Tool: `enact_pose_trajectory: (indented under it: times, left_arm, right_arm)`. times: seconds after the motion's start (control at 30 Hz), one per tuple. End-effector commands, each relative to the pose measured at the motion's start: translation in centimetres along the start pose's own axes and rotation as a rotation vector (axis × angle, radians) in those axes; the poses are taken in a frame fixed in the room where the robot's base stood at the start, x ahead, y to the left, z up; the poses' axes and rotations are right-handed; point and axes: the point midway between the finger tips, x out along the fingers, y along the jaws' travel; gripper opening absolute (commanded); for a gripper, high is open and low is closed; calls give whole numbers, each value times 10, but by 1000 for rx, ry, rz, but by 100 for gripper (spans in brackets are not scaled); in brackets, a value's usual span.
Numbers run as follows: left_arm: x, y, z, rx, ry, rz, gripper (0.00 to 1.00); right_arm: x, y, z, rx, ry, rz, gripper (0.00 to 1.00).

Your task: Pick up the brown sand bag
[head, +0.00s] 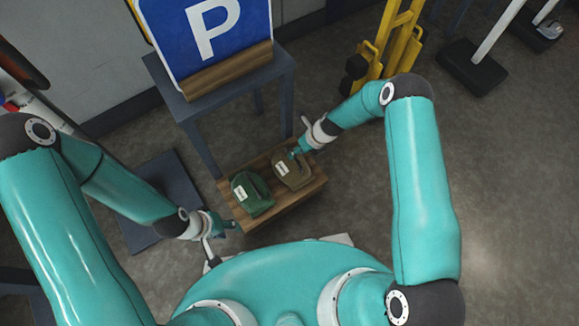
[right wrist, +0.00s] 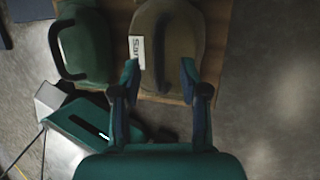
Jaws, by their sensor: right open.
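The brown sand bag (head: 290,170) lies on the right half of a small wooden platform (head: 290,203), with a white label and a dark handle on top. It also shows in the right wrist view (right wrist: 182,28). My right gripper (head: 296,153) is over the far side of this bag. In the right wrist view its open fingers (right wrist: 160,75) point at the bag, one on each side of the handle, and hold nothing that I can see. My left gripper (head: 230,225) is left of the platform, empty; its opening is too small to tell.
A green sand bag (head: 250,194) lies just left of the brown one on the same platform. A dark table (head: 283,70) with a blue parking sign (head: 205,35) stands behind. A yellow frame (head: 395,40) stands behind at the right. Open floor (head: 510,190) lies right.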

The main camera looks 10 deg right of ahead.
Motion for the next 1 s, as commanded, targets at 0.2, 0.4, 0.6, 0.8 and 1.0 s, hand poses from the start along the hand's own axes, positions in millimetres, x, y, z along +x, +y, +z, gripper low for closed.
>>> enact_pose_trajectory:
  times: [0.2, 0.4, 0.6, 0.8, 1.0]
  left_arm:
    - [18, -6, 0, 0, 0, 0, 40]
    - [19, -7, 0, 0, 0, 0, 40]
    - [18, -7, 0, 0, 0, 0, 40]
    - [18, -7, 0, 0, 0, 0, 40]
    - [18, -7, 0, 0, 0, 0, 40]
  right_arm:
    - [35, 1, -3, -2, 1, 1, 44]
    - [41, 2, -2, -2, 0, 0, 44]
    - [41, 2, -2, -2, 1, 0, 31]
    - [41, 2, -2, -2, 1, 1, 0]
    - [41, 2, -2, -3, 1, 1, 0]
